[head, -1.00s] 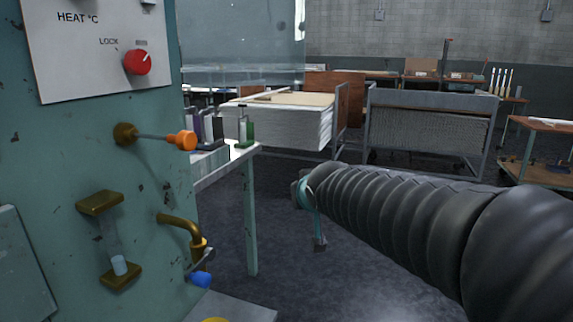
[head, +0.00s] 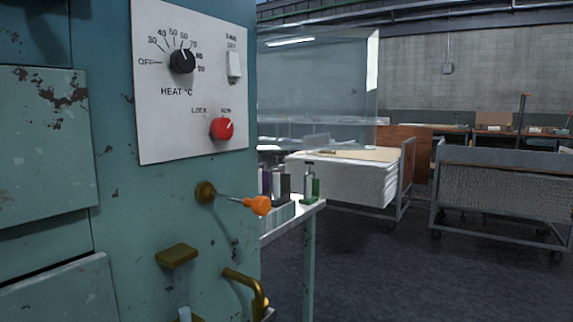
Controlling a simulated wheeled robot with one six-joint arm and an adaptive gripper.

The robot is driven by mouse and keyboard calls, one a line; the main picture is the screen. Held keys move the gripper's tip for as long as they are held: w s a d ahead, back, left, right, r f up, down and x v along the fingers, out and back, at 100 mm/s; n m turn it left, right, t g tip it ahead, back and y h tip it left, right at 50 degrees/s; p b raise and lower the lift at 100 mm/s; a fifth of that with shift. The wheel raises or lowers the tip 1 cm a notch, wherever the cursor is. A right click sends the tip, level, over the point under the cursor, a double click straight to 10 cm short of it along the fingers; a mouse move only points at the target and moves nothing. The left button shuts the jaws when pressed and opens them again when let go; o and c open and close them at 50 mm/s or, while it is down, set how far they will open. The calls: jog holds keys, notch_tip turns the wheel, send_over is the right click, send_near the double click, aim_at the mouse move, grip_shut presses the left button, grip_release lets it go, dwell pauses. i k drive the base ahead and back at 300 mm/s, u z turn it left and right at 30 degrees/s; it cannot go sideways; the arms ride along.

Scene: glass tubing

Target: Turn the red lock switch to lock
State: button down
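The red lock switch (head: 222,128) is a round red knob low on the white control panel (head: 160,125), on the teal machine's front. The words LOCK and RUN are printed above it, LOCK to the left and RUN to the right. The knob's pale pointer mark tilts up and to the right, toward RUN. My gripper and arm are out of view, and nothing touches the knob.
A black heat dial (head: 182,61) and a white rocker switch (head: 235,65) are above the knob. An orange-tipped lever (head: 257,205) sticks out below it. Bottles stand on a table (head: 310,208) behind. Open dark floor (head: 380,270) lies to the right.

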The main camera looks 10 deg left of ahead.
aim_at(221, 129)
jog(key=u, duration=1.35)
